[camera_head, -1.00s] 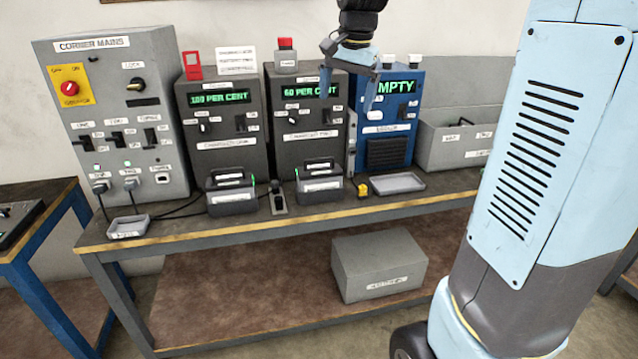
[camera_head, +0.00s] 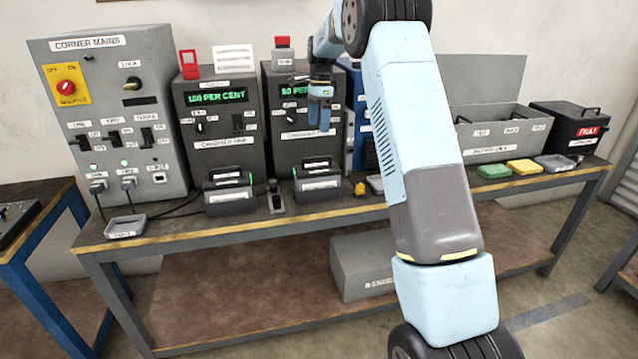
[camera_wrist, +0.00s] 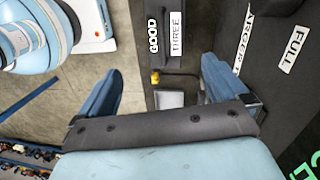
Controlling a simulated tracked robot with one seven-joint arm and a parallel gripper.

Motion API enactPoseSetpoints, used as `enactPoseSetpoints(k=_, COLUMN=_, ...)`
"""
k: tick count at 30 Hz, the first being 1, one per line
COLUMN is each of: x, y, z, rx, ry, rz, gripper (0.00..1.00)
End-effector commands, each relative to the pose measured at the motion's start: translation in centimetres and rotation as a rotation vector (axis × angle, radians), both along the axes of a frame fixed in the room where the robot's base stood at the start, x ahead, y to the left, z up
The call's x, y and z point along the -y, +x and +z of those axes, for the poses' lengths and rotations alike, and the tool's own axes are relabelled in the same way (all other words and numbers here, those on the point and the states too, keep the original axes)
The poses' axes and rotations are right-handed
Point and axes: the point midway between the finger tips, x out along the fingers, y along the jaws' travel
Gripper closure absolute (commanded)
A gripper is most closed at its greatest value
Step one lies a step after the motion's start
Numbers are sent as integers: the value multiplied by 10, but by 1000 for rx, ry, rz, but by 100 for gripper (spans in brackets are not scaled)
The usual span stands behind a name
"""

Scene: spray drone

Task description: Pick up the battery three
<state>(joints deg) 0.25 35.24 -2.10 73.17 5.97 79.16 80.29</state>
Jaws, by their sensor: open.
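Battery three (camera_wrist: 165,35) is a dark block with white labels reading "GOOD" and "THREE" in the wrist view. It appears to be the dark battery with a handle (camera_head: 318,184) at the foot of the second charger (camera_head: 290,125) in the head view, though its label is too small to read there. My gripper (camera_head: 321,118) hangs in front of that charger's face, above the battery. In the wrist view my gripper (camera_wrist: 162,78) has its two blue fingers wide apart, with nothing between them. Battery three lies beyond the fingertips, apart from them.
Another battery (camera_head: 230,195) sits at the first charger (camera_head: 220,120). A small yellow thing (camera_head: 360,189) and a grey tray (camera_head: 376,184) are right of the second charger. Green (camera_head: 494,171) and yellow (camera_head: 523,167) blocks lie farther right. My arm hides part of the bench.

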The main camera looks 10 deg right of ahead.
Motion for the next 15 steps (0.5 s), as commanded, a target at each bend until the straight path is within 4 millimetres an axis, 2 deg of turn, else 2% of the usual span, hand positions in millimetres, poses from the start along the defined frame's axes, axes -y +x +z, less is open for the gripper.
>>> enactPoseSetpoints(k=6, x=0, y=11, z=-20, rx=-25, ry=-4, rz=-43, gripper=0)
enactPoseSetpoints(k=15, x=-4, y=4, z=-65, rx=-26, ry=-4, rz=-44, gripper=0)
